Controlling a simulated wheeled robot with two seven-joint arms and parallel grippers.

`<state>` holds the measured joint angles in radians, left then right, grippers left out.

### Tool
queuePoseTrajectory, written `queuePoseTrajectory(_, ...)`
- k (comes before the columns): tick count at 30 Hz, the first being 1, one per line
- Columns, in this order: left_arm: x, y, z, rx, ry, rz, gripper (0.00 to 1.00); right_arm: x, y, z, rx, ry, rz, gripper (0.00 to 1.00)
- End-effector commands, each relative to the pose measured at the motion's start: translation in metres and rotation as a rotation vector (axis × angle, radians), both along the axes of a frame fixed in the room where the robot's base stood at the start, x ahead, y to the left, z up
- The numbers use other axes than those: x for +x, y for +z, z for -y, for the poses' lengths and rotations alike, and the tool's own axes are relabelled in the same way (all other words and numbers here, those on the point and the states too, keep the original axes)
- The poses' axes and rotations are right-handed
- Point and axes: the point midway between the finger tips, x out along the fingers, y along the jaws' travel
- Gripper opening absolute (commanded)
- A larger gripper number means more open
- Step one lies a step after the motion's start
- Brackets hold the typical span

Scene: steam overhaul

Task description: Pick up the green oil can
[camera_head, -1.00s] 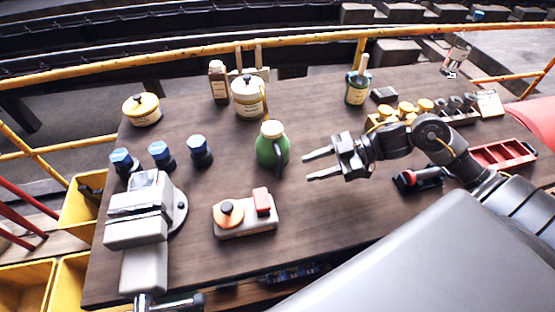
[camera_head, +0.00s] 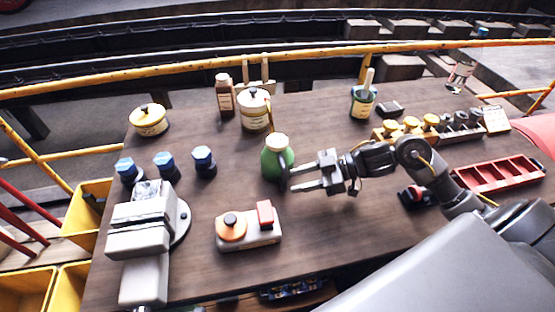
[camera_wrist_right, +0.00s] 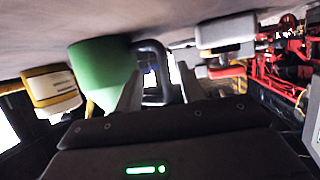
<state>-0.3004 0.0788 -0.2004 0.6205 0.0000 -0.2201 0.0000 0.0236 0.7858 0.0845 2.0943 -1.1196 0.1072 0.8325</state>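The green oil can (camera_head: 275,165), with a pale cap and a dark handle on its right side, stands upright on the workbench (camera_head: 330,235). My right gripper (camera_head: 293,180) is open, its two fingers pointing left at the can's handle side. In the right wrist view, the green can body (camera_wrist_right: 100,72) is left of the fingers. The dark handle loop (camera_wrist_right: 163,70) shows between the open fingertips (camera_wrist_right: 158,85). I cannot tell whether a finger touches it. My left gripper is not in view.
An orange-and-grey block with a red part (camera_head: 248,228) lies in front of the can. A grey vise (camera_head: 140,230) and several blue-capped pieces (camera_head: 165,165) are left. A cream pot (camera_head: 255,110) stands behind. A red tray (camera_head: 500,174) is right. Bench space behind my gripper is clear.

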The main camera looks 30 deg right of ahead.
Motion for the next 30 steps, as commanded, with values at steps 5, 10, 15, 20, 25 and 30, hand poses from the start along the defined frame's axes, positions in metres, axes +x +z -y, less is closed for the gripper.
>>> queuePoseTrajectory(5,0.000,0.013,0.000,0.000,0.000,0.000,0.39,0.007,-0.005,-0.027,0.006,0.002,-0.001,0.39)
queuePoseTrajectory(10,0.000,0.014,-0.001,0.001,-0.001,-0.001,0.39,0.014,-0.014,-0.039,0.003,0.000,-0.001,0.39)
queuePoseTrajectory(15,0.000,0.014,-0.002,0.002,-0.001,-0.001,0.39,0.014,-0.015,-0.040,0.000,0.000,0.000,0.39)
queuePoseTrajectory(20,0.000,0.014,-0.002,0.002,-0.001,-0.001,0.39,0.014,-0.015,-0.040,0.000,0.001,0.000,0.29)
queuePoseTrajectory(25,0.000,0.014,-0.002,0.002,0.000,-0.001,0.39,0.014,-0.015,-0.040,0.000,0.001,0.000,0.06)
queuePoseTrajectory(30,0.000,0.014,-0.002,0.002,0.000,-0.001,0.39,0.014,-0.015,-0.040,0.000,0.001,0.000,0.00)
